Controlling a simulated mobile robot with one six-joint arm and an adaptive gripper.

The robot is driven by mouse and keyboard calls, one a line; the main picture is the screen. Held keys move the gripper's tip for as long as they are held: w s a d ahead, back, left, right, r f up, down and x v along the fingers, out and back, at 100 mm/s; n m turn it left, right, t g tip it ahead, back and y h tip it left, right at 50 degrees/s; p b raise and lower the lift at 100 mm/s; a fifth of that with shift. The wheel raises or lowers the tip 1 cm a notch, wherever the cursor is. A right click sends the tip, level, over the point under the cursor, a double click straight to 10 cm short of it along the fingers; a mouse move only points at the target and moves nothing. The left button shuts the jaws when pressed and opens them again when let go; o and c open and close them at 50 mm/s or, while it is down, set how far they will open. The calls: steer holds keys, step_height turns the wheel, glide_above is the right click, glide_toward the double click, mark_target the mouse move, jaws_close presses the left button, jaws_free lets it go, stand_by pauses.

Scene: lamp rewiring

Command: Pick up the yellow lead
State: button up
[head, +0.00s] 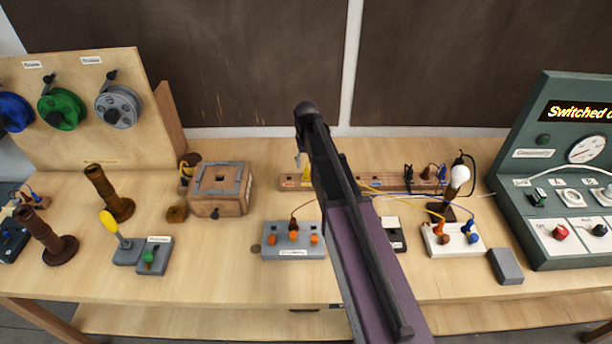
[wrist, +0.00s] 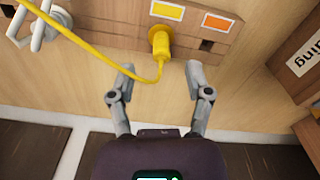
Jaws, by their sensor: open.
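The yellow lead shows in the wrist view, its yellow plug (wrist: 160,42) at the wooden rail (wrist: 203,45), just below a yellow label. Its cable bends down and runs off to the upper left. My gripper (wrist: 160,72) is open and empty, its two fingers apart on either side of the plug's line and short of it. In the head view, my gripper (head: 301,160) is over the left end of the rail (head: 287,182). My arm hides part of the rail there.
An orange label (wrist: 217,22) marks the adjacent rail slot. A wooden box (head: 219,190) stands left of the rail. A grey terminal block (head: 292,253) lies in front, and a bulb (head: 459,175) stands at right. Bare tabletop lies between the box and terminal block.

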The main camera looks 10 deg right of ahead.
mark_target(307, 169)
steer(key=shift+f, duration=0.1)
steer(key=shift+a+f+b, duration=0.1)
steer(key=shift+f+b, duration=2.4)
steer(key=shift+b, duration=0.1)
jaws_close()
